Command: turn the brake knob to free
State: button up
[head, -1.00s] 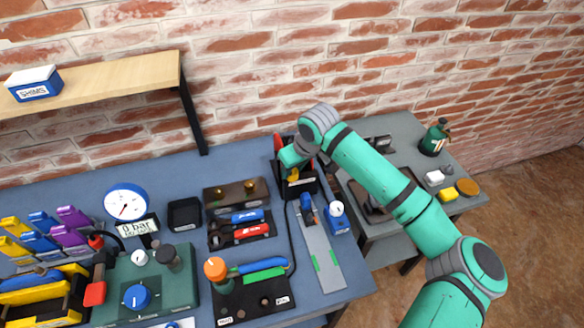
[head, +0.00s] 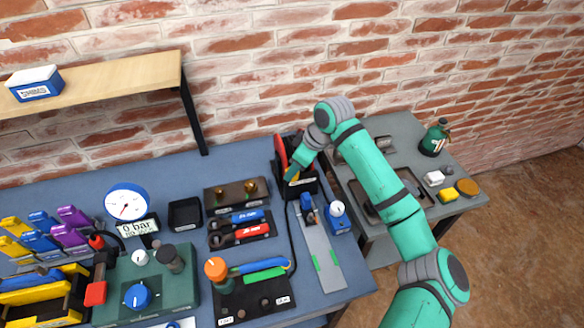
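A black unit with a red disc (head: 281,152) stands at the right end of the blue bench, near the wall. My gripper (head: 291,176) is at this unit's front and covers part of it. A small yellow-orange part shows at the gripper's tip. I cannot tell whether the fingers are open or shut, or touching anything. No knob marked as the brake knob can be made out; it may be hidden behind my gripper. A small blue box with a white knob (head: 337,208) stands to the right, in front of the unit.
A metal rail with a blue slider (head: 307,204) lies in front of the unit. Left are a pressure gauge (head: 126,202), a green panel with a blue knob (head: 137,296) and an orange-topped handle (head: 215,268). A grey side table (head: 399,128) with a green can stands right.

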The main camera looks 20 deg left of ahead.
jog(key=shift+s, duration=0.1)
jog(key=o, duration=1)
jog(key=shift+d, duration=0.1)
jog(key=v, duration=1)
jog(key=shift+r, duration=0.4)
